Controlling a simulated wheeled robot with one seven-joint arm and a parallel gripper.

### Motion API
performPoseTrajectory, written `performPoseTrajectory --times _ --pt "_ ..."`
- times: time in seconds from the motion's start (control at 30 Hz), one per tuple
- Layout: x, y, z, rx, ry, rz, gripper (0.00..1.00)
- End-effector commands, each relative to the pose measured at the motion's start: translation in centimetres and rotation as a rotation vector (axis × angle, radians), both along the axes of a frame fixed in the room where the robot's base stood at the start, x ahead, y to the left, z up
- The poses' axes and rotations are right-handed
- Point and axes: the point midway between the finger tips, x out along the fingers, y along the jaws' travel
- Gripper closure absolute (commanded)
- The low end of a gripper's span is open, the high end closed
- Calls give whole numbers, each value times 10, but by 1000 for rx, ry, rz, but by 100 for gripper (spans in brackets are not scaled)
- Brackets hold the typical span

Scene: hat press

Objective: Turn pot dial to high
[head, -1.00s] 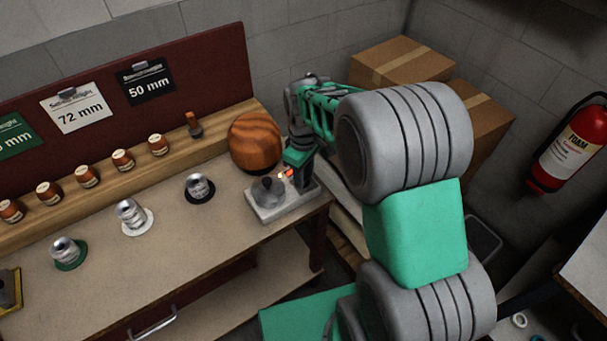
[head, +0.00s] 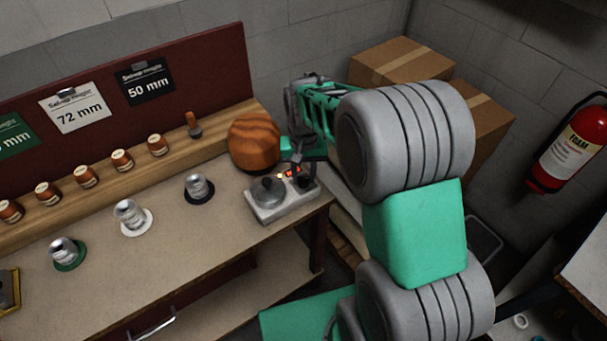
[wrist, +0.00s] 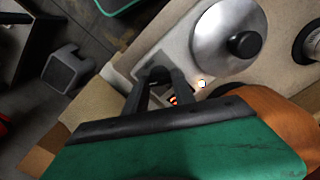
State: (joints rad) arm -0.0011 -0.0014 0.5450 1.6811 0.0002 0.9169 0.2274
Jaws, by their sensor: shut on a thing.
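The pot (head: 267,187) is a grey metal vessel with a black knob on its lid, sitting on a pale hot-plate base (head: 285,209) at the bench's right end. In the wrist view the lid (wrist: 215,45) shows at upper right. My gripper (head: 303,181) is at the right part of the base, beside the pot. In the wrist view my gripper (wrist: 158,76) is shut on the dark pot dial, which its fingers mostly cover. A small lit lamp (wrist: 202,84) and a red glow (wrist: 174,100) show near the fingers. The dial's pointer and marks cannot be read.
A wooden hat block (head: 254,143) stands close behind the pot and my gripper. Several weights on discs (head: 199,188) stand along the bench to the left. Cardboard boxes (head: 402,62) and a fire extinguisher (head: 570,145) are at right.

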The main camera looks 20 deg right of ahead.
Motion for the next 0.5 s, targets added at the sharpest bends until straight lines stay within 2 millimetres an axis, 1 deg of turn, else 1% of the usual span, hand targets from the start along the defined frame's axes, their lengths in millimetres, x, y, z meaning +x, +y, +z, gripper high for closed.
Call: performPoseTrajectory --times 0.5 --pt "0 0 0 0 1 -488 100"
